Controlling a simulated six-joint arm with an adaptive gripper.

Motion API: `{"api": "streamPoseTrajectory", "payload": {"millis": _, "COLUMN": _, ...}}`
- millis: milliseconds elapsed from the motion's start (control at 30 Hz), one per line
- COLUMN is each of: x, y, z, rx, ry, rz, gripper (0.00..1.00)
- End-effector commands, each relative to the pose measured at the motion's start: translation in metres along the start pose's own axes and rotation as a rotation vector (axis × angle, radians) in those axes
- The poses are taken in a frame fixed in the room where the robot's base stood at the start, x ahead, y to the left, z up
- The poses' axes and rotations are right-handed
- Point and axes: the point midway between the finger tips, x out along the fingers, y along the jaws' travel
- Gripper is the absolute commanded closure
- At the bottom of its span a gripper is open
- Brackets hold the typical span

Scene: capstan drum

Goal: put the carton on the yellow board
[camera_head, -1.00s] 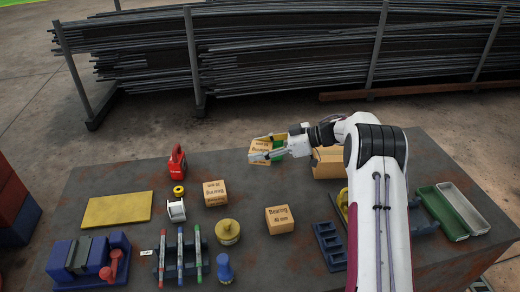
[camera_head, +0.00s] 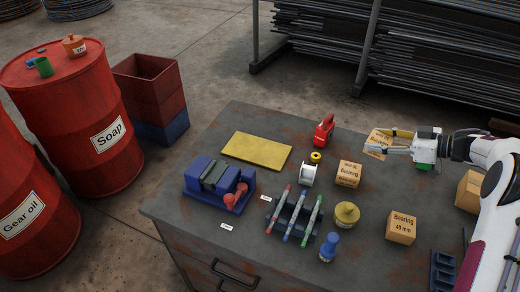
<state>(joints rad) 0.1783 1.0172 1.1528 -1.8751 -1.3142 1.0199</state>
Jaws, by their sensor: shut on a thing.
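A small tan carton (camera_head: 377,144) is held between the fingers of my gripper (camera_head: 382,142), which is shut on it. The carton appears raised above the table's back part, to the right of the red can. The yellow board (camera_head: 257,151) lies flat and bare at the table's left back, well to the left of my gripper. Two other tan cartons stand on the table: one (camera_head: 348,174) near the middle and one marked Bearing (camera_head: 401,228) at the front right.
A red can (camera_head: 324,130), a yellow ring (camera_head: 316,157) and a white spool (camera_head: 307,174) stand between my gripper and the board. A blue vise (camera_head: 218,182) sits in front of the board. Also present are a pen rack (camera_head: 294,217), a yellow tin (camera_head: 346,214) and a blue stamp-like object (camera_head: 328,247).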

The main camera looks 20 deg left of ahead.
Motion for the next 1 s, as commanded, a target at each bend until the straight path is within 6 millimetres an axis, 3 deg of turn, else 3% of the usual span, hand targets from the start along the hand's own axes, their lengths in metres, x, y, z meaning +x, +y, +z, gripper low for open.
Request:
{"api": "streamPoseTrajectory", "payload": {"millis": 100, "x": 0.033, "y": -0.017, "z": -0.022, "rx": -0.021, "ry": 0.001, "rz": -0.045, "gripper": 0.97}}
{"api": "streamPoseTrajectory", "payload": {"millis": 400, "x": 0.106, "y": -0.052, "z": -0.077, "rx": -0.042, "ry": 0.002, "rz": -0.095, "gripper": 0.97}}
{"api": "streamPoseTrajectory", "payload": {"millis": 1000, "x": 0.24, "y": -0.121, "z": -0.183, "rx": -0.025, "ry": 0.002, "rz": -0.055, "gripper": 0.97}}
